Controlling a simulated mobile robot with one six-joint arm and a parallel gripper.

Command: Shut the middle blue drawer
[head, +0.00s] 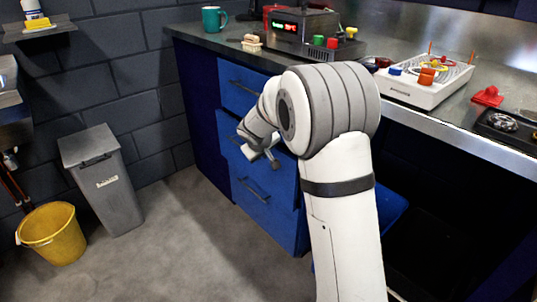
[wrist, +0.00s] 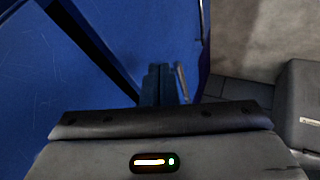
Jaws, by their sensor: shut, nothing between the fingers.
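The middle blue drawer (head: 228,130) is in the blue cabinet under the bench, between a top drawer (head: 238,85) and a bottom drawer (head: 262,200). My arm hides much of its front, and I cannot tell how far out it stands. My gripper (head: 274,163) is in front of the drawers at about the middle drawer's height. In the wrist view my gripper (wrist: 161,70) is shut and empty, close to a blue surface (wrist: 155,30) with a grey handle (wrist: 182,82) just right of the fingers. Whether they touch is unclear.
A grey bin (head: 102,180) and a yellow bucket (head: 50,232) stand on the floor at left. The floor (head: 180,235) between bin and drawers is clear.

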